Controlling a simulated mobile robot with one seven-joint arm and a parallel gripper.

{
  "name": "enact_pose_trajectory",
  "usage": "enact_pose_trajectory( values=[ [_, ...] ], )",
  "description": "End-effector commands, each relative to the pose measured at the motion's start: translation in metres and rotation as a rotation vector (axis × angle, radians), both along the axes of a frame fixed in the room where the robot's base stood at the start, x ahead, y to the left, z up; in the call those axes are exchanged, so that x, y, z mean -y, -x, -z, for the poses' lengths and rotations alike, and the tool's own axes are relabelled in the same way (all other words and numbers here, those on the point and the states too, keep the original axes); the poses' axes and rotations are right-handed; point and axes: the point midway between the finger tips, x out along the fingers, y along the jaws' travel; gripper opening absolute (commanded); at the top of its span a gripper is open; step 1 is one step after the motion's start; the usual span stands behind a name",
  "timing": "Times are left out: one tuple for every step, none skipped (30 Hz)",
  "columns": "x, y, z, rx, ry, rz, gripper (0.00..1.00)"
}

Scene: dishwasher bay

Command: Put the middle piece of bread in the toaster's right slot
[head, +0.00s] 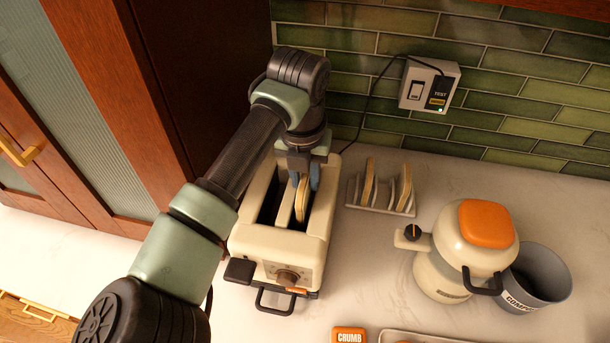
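The toaster (318,240) is cream-coloured, with two long slots on top, and stands on the counter left of the middle. A piece of bread (301,207) stands upright on edge at the toaster's right slot, its lower part hidden in or behind the slot's rim. My gripper (304,180) points down over this slot, with one finger on each side of the bread, and looks shut on it. The left slot (271,203) looks dark and empty. A bread rack (381,208) right of the toaster holds two upright pieces, a left one (369,182) and a right one (405,188), with a gap between them.
An orange-topped cream appliance (474,245) and a grey bin (540,278) stand to the right. A wall outlet (429,86) has a dark cord running down behind the toaster. A tall wooden cabinet (150,95) stands close on the left. An orange crumb box (349,335) lies at the front.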

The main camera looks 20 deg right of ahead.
Motion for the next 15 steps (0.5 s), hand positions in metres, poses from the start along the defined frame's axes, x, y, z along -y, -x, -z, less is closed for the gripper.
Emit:
enact_pose_trajectory(
  values=[
    [0.0001,0.0001,-0.0001,0.000,0.000,0.000,0.40],
    [0.0001,0.0001,0.0000,0.000,0.000,0.000,0.45],
    [0.0001,0.0001,-0.0001,0.000,0.000,0.000,0.52],
    [0.0001,0.0001,0.0000,0.000,0.000,0.000,0.55],
    [0.0001,0.0001,0.0000,0.000,0.000,0.000,0.55],
    [0.0001,0.0001,0.0000,0.000,0.000,0.000,0.55],
    [0.0001,0.0001,0.0000,0.000,0.000,0.000,0.55],
    [0.0001,0.0001,0.0000,0.000,0.000,0.000,0.55],
    [0.0001,0.0001,0.0000,0.000,0.000,0.000,0.55],
    [0.0001,0.0001,0.0000,0.000,0.000,0.000,0.55],
    [0.0000,0.0001,0.0001,0.000,0.000,0.000,0.55],
    [0.0001,0.0001,-0.0003,0.000,0.000,0.000,0.55],
    [0.0000,0.0001,-0.0011,0.000,0.000,0.000,0.55],
    [-0.0003,0.0000,-0.0024,0.001,0.000,0.000,0.55],
    [-0.0005,0.0001,-0.0051,0.002,0.000,0.001,0.55]
  ],
)
